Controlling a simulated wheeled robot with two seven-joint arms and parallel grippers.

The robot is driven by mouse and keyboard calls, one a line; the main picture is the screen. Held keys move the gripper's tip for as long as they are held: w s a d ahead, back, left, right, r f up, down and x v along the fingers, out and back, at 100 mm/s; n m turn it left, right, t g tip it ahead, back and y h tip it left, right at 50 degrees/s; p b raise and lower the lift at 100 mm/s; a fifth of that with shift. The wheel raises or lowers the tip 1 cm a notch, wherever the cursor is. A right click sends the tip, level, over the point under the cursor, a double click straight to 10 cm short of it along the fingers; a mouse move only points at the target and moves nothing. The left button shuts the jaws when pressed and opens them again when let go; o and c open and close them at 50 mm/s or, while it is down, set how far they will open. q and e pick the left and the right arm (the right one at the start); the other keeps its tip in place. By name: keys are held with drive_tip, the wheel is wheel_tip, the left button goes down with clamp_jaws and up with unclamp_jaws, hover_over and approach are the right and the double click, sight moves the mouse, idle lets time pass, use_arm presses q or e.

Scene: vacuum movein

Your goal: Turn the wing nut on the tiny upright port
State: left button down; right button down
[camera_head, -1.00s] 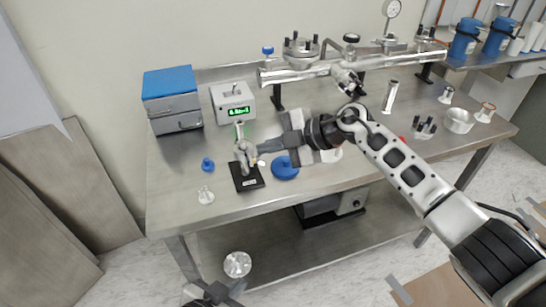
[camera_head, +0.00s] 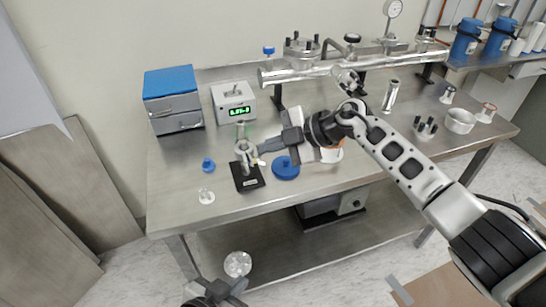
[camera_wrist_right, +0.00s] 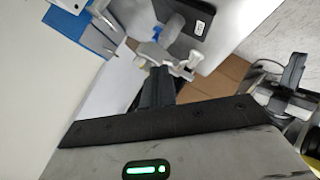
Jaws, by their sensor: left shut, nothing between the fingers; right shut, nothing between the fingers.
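The tiny upright port (camera_head: 241,147) is a small grey metal fitting standing on a black base plate (camera_head: 248,179) near the table's front left. A pale wing nut (camera_head: 254,161) shows on its right side, small in the head view. My right gripper (camera_head: 258,151) is shut and empty, its fingertips beside the port. In the right wrist view the dark fingers (camera_wrist_right: 158,74) end close to the pale wing nut (camera_wrist_right: 182,70) and the grey fitting; I cannot tell whether they touch. My left gripper (camera_head: 222,292) is shut and empty, low at the bottom edge, away from the table top.
A blue disc (camera_head: 285,168) lies right of the base plate. A small blue knob (camera_head: 208,165) and a clear small part (camera_head: 206,196) lie left of it. A display box (camera_head: 233,101) and blue-topped drawers (camera_head: 173,98) stand behind. A metal manifold (camera_head: 320,69) spans the back.

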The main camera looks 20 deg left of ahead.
drive_tip(key=shift+w+a+f+m+g+h, duration=0.1)
drive_tip(key=shift+w+f+m+g+h, duration=0.1)
drive_tip(key=shift+m+g+h, duration=0.45)
idle(1.8)
